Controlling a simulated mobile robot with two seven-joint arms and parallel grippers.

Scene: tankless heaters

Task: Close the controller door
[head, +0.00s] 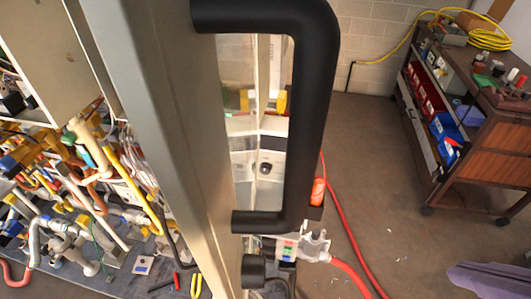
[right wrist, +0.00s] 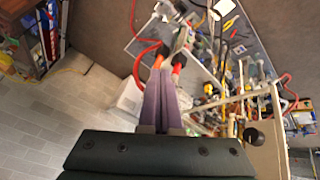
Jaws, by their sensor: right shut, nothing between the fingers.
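A tall beige-grey panel (head: 165,120), which looks like the controller door, stands very close to the head camera, seen nearly edge-on. A large black handle (head: 313,120) juts from its right side. How far the door stands open is hard to tell. My right gripper (head: 455,274) shows only as purple fingers at the lower right of the head view, apart from the handle. In the right wrist view its purple fingers (right wrist: 159,72) lie together, shut and empty. A beige panel (right wrist: 272,135) with a black knob (right wrist: 252,137) stands to their right there. My left gripper is out of view.
A brown cart (head: 475,145) with tools and bins stands at the right by the wall. Pipes and fittings (head: 75,180) crowd the left. A red hose (head: 345,240) runs over the floor. The floor between handle and cart is mostly clear.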

